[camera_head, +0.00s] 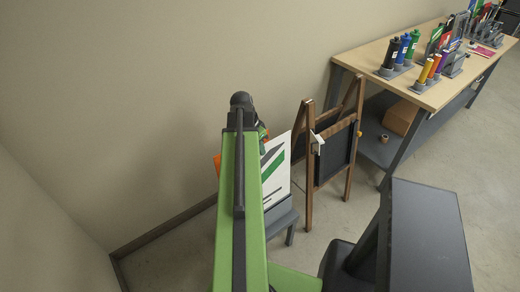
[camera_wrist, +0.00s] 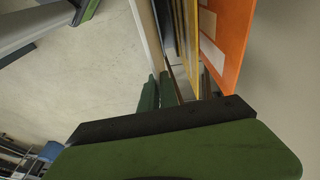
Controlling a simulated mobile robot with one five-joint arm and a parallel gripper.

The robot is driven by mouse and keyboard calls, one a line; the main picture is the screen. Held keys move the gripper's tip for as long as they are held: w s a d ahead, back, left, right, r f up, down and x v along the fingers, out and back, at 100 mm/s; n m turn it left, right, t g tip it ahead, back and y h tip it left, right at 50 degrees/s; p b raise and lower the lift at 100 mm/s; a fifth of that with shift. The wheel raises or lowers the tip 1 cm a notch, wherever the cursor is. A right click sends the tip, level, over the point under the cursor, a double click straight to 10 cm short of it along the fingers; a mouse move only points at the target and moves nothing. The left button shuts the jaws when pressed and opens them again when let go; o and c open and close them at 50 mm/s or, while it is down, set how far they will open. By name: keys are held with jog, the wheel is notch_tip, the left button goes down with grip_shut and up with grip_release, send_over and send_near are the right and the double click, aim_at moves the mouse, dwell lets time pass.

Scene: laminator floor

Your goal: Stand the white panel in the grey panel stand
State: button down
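In the wrist view a pale panel edge (camera_wrist: 147,35), probably the same panel, runs down toward my fingers. My gripper (camera_wrist: 159,92) shows two green fingers a small gap apart at the near end of that edge. I cannot tell whether they hold it. I cannot pick out the grey panel stand for certain.
An orange panel (camera_wrist: 234,38) and a yellow one (camera_wrist: 188,35) stand close beside the pale edge. A wooden easel (camera_head: 309,165) with a dark board stands to the right. A workbench (camera_head: 420,95) holds bottles in grey holders. A wall is close behind.

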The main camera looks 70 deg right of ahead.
jog(key=shift+f+b, duration=0.35)
dwell(0.5)
jog(key=shift+a+b+x, duration=0.15)
jog(key=shift+b+x, duration=0.6)
jog(key=shift+b, duration=0.05)
jog(key=shift+a+b+x, duration=0.2)
jog(key=shift+b+x, duration=0.5)
jog(key=shift+b, duration=0.05)
jog(key=shift+w+f, duration=0.1)
jog(key=f+b, duration=0.9)
jog(key=shift+s+a+f, duration=0.2)
jog(key=shift+s+a, duration=0.05)
jog(key=shift+s, duration=0.15)
jog(key=c, duration=1.5)
grip_release()
jog(key=shift+c, duration=0.2)
